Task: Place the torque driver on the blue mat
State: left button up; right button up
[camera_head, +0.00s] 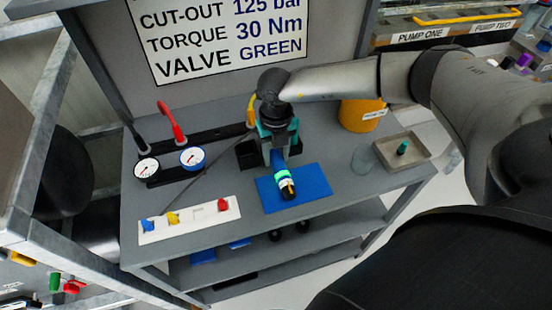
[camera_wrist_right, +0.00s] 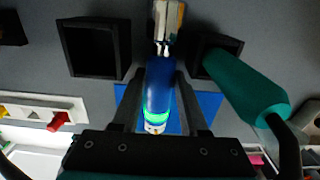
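The torque driver (camera_head: 282,180) has a blue body, a bright green ring and a dark, yellow-marked end. It also shows in the right wrist view (camera_wrist_right: 158,95), between the two fingers. My right gripper (camera_head: 278,158) appears shut on it, with a finger along each side. The blue mat (camera_head: 313,184) lies at the bench's front edge, and the driver's ringed end overlaps it in the head view. The mat shows behind the fingers in the right wrist view (camera_wrist_right: 210,104). I cannot tell whether the driver touches the mat. My left gripper is not in view.
Black open holders (camera_wrist_right: 93,48) flank the driver; a teal-handled tool (camera_wrist_right: 245,85) leans from the right one. Gauges (camera_head: 192,157) and a white valve panel (camera_head: 190,219) are left. A yellow container (camera_head: 360,115), clear cup (camera_head: 362,160) and tray (camera_head: 418,159) are right.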

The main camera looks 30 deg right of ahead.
grip_shut()
jog(key=shift+r, duration=0.1)
dwell(0.5)
